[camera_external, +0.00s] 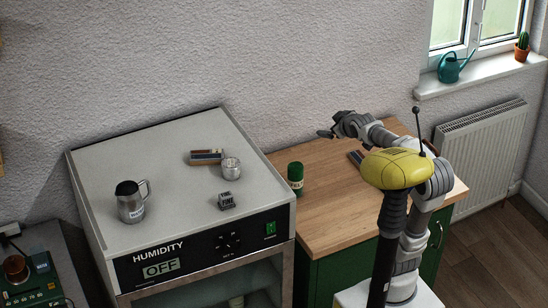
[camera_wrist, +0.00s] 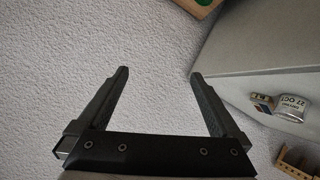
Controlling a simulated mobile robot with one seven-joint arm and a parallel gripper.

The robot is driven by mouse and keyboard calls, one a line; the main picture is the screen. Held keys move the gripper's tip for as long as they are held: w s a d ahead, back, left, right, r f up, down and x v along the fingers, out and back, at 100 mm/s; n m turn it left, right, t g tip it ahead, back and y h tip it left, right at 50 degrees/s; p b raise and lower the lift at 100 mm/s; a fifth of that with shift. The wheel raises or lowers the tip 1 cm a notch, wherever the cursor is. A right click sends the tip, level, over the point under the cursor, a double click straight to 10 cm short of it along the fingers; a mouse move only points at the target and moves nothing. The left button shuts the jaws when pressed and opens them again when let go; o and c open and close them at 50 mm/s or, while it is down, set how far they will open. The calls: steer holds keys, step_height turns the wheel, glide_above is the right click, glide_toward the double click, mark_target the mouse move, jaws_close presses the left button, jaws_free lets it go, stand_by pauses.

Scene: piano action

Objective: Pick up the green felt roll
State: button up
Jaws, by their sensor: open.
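The green felt roll (camera_external: 295,178) stands upright on the wooden worktop (camera_external: 335,225), close to the right side of the grey cabinet.
The humidity cabinet (camera_external: 180,215) stands left of the worktop, bearing a steel mug (camera_external: 131,207), a metal tin (camera_external: 231,168) and small blocks (camera_external: 206,156). A dark strip (camera_external: 357,158) lies on the worktop near my arm. The worktop's front is clear.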

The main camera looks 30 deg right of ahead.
steer(key=w+f+t+b, duration=0.1)
steer(key=w+f+b, duration=0.1)
steer(key=w+f, duration=0.2)
steer(key=t+y+b, duration=0.3)
steer(key=b, duration=0.6)
glide_toward(301, 174)
steer(key=w+d+r, duration=0.1)
steer(key=d+r, duration=0.2)
step_height(301, 174, down, 5)
steer(key=s+a+m+t+y+b, duration=0.1)
steer(key=m+t+y+b, duration=0.1)
steer(key=y+b, duration=0.1)
steer(key=x, duration=0.5)
steer(key=b+x, duration=0.1)
steer(key=x, duration=0.4)
steer(key=shift+w+a+f, duration=0.15)
steer(key=shift+w+a, duration=0.1)
steer(key=shift+w, duration=0.1)
steer(key=shift+f+b+x, duration=0.2)
steer(key=shift+b+x, duration=0.05)
steer(key=shift+x, duration=1.1)
steer(key=shift+f+b+x, duration=0.2)
steer(key=shift+b+x, duration=0.05)
steer(key=shift+x, duration=1.05)
steer(key=c, duration=1.4)
